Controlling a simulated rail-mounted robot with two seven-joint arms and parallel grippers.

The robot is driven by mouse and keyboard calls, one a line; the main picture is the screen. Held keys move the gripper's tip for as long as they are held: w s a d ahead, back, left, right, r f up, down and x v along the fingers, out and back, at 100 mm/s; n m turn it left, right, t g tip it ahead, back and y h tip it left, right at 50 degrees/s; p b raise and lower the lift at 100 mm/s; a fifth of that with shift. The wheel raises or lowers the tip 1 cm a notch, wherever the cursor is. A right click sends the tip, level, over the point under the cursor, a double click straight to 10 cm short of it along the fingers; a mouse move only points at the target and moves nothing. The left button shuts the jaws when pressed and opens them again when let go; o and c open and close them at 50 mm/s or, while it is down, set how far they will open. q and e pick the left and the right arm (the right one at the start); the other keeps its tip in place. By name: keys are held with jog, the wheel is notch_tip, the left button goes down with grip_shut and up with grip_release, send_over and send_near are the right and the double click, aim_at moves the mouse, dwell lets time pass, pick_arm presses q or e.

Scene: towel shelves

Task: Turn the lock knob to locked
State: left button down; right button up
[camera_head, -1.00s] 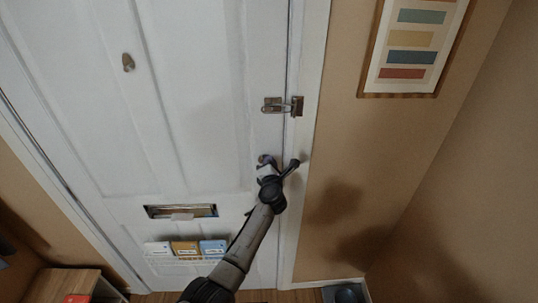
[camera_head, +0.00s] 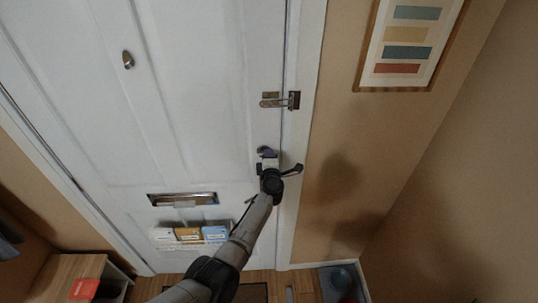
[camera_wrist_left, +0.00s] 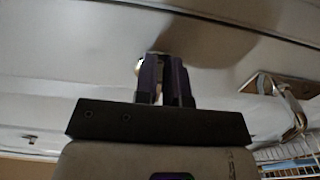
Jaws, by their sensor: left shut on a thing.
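The white door (camera_head: 190,100) fills the middle of the head view. My left gripper (camera_head: 267,153) is at its right edge, below the latch. In the left wrist view the purple fingers (camera_wrist_left: 163,75) are closed together against the door face, shut on the lock knob. Only a small brass-coloured edge of the knob (camera_wrist_left: 152,57) shows behind the fingers; its turn angle cannot be read. A metal lever handle (camera_wrist_left: 285,97) on its plate is right of the fingers in the wrist view, apart from them. My right gripper is not in view.
A metal latch (camera_head: 280,100) bridges the door and frame above my gripper. A mail slot (camera_head: 183,198) and a letter rack (camera_head: 190,235) are lower left. A framed picture (camera_head: 410,45) hangs on the right wall. A wooden bench (camera_head: 70,275) stands lower left.

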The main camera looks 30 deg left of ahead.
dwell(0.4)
pick_arm(q)
jog(key=c, duration=1.2)
grip_release()
jog(key=p+v, duration=0.4)
jog(key=v, duration=1)
